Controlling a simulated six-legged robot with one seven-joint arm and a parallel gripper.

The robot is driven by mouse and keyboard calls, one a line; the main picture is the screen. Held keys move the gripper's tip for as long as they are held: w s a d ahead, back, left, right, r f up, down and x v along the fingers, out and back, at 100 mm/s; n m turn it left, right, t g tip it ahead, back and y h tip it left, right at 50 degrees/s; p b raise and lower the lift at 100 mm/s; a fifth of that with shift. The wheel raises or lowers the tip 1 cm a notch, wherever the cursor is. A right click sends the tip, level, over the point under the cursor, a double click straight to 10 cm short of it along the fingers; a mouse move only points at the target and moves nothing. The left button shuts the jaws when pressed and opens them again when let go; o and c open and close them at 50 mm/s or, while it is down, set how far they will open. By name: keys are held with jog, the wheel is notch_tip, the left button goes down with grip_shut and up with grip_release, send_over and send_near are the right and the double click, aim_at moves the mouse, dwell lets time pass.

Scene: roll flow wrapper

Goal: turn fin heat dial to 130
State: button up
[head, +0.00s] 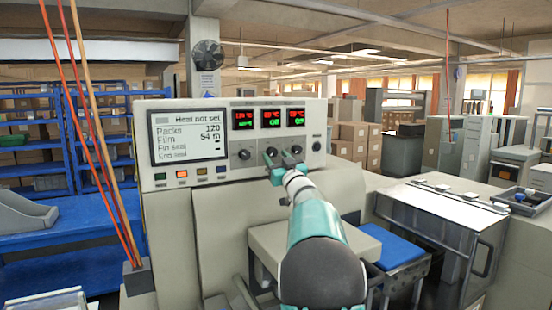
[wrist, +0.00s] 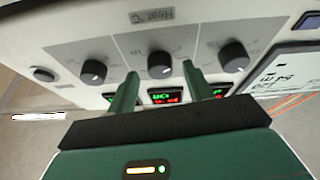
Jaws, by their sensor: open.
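The control panel has three black dials under "Heat °C": left (head: 244,154), middle and right; their individual labels are too small to read. The wrist view shows them upside down: the middle dial (wrist: 160,66) lies between my fingertips, with one outer dial (wrist: 93,72) and the other (wrist: 233,56) to either side. My gripper (head: 283,158) is open at the panel, its fingers partly hiding the middle and right dials in the head view. I cannot tell whether the fingers touch the dial. Three red-and-green displays (head: 271,119) sit above the dials, digits unclear.
The screen (head: 188,136) reads "Heat not set", with packs, film, fin seal and end seal lines. A round black knob (head: 317,146) sits right of the dials. Coloured buttons (head: 182,174) line the panel below the screen. Orange cables (head: 98,150) hang at left.

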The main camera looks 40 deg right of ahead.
jog(key=shift+w+d+r, duration=0.15)
jog(key=shift+w, duration=0.2)
jog(key=c, duration=1)
jog(key=shift+o, duration=0.2)
